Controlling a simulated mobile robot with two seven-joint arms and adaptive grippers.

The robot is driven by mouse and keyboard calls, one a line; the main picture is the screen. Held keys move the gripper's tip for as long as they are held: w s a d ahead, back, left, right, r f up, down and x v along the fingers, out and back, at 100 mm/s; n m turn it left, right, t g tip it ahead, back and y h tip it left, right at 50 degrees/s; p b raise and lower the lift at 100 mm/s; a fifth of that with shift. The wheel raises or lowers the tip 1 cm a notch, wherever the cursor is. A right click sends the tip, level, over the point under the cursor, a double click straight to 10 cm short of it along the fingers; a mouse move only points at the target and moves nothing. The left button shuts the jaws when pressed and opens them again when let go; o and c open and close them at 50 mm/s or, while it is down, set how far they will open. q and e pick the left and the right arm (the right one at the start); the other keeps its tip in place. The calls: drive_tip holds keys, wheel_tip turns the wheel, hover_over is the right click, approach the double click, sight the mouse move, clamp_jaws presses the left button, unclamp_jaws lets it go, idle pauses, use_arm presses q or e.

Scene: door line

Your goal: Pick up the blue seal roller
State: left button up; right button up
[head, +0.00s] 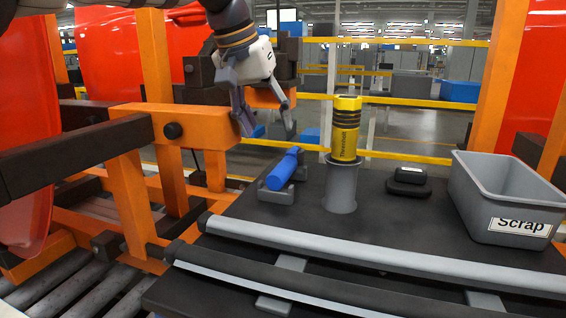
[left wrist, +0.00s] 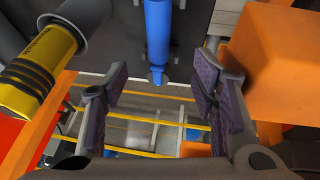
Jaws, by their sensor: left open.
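The blue seal roller (head: 283,168) lies in a small dark grey cradle (head: 274,193) at the left of the black work table. In the left wrist view the roller (left wrist: 158,35) shows at the top centre, with its narrow end pointing toward the jaws. My left gripper (head: 268,136) is open and empty, above and slightly beyond the roller in the head view. In the left wrist view its jaws (left wrist: 163,95) are spread wide, with nothing between them. My right gripper is not in view.
A yellow-and-black canister (head: 345,130) stands in a grey holder (head: 341,188), right of the roller. A small black device (head: 409,178) and a grey Scrap bin (head: 500,200) are farther right. Orange frame posts (head: 190,124) stand left. Long bars (head: 370,255) lie along the front.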

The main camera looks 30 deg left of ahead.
sight(282, 164)
use_arm(q)
drive_tip(key=x, duration=1.1)
drive_tip(key=shift+s+d+f, duration=0.1)
drive_tip(key=shift+d+f, duration=0.05)
drive_tip(key=shift+f, duration=0.1)
drive_tip(key=shift+f, duration=0.2)
drive_tip(key=shift+c, duration=0.3)
clamp_jaws()
